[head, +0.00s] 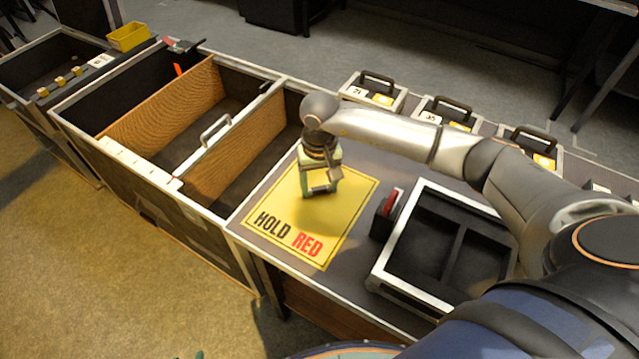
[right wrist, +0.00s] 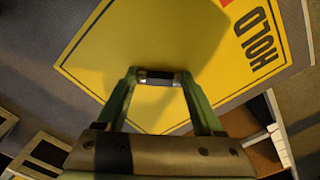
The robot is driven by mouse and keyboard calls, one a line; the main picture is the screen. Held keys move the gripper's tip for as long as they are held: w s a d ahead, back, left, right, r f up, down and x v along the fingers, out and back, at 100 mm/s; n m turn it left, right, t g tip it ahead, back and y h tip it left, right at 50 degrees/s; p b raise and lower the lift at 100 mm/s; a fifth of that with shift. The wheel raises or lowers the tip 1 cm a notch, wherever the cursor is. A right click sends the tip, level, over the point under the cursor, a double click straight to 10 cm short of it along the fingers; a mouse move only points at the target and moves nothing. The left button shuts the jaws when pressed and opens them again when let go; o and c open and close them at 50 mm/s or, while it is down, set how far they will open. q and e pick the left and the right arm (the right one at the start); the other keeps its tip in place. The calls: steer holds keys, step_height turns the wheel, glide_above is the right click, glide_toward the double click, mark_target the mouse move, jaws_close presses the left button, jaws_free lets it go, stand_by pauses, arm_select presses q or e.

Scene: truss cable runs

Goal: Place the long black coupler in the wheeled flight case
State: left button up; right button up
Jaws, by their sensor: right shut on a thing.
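My right gripper (head: 320,188) is over the yellow HOLD RED sheet, pointing down. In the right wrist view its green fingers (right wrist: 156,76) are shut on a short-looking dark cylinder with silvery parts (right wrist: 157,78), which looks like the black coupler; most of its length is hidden. I cannot tell whether it touches the sheet. A large open case with metal edges (head: 216,214) and wooden dividers stands left of the gripper; it looks like the flight case, but no wheels show. My left gripper is not in view.
The yellow sheet (head: 347,227) lies on the grey worktop. A black two-compartment tray (head: 408,290) and a red-and-black item (head: 391,203) are right of it. Handled boxes (head: 374,91) line the back edge.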

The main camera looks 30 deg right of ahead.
steer(key=shift+f+b, duration=0.25)
steer(key=shift+b, duration=0.1)
steer(key=o, duration=1.3)
steer(key=shift+r, duration=0.15)
steer(key=shift+o, duration=0.2)
